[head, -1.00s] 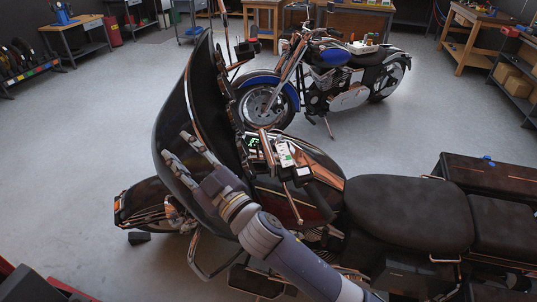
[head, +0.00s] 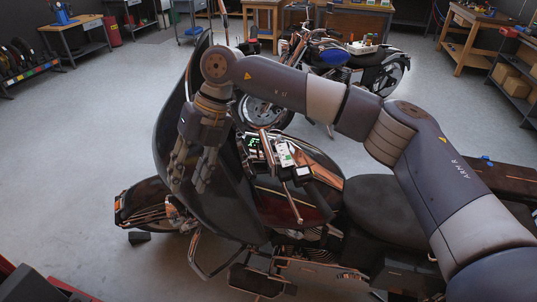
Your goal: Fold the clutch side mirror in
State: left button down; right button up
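The dark touring motorcycle (head: 295,200) faces left, with its tall dark windshield (head: 240,195) at the front. My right gripper (head: 189,188) points down in front of the windshield, its two fingers parted with a gap between them. I see nothing held in it. I cannot pick out the clutch side mirror; it may be hidden or blend into the dark fairing. The near handlebar with its lever (head: 293,200) lies right of the gripper, apart from it. My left gripper is not in view.
My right arm spans above the seat and tank. A blue and chrome motorcycle (head: 345,70) stands behind. A wooden workbench (head: 470,45) is at the back right, and a tyre rack (head: 25,65) at the left.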

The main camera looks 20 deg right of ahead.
jog(key=w+d+r+m+t+h, duration=0.1)
jog(key=w+d+r+m+h, duration=0.25)
jog(key=d, duration=0.75)
notch_tip(320, 180, up, 5)
jog(key=h, duration=0.3)
send_over(268, 149)
jog(key=shift+a+f, duration=0.2)
jog(key=shift+a, duration=0.25)
jog(key=f+p, duration=0.1)
jog(key=f, duration=0.2)
jog(key=f+p, duration=0.1)
jog(key=f, duration=0.2)
jog(key=d+f+p, duration=0.1)
jog(key=f, duration=0.2)
jog(key=shift+f+p, duration=0.1)
jog(key=shift+p, duration=0.3)
jog(key=shift+f, duration=0.55)
jog(key=shift+c, duration=0.2)
grip_shut()
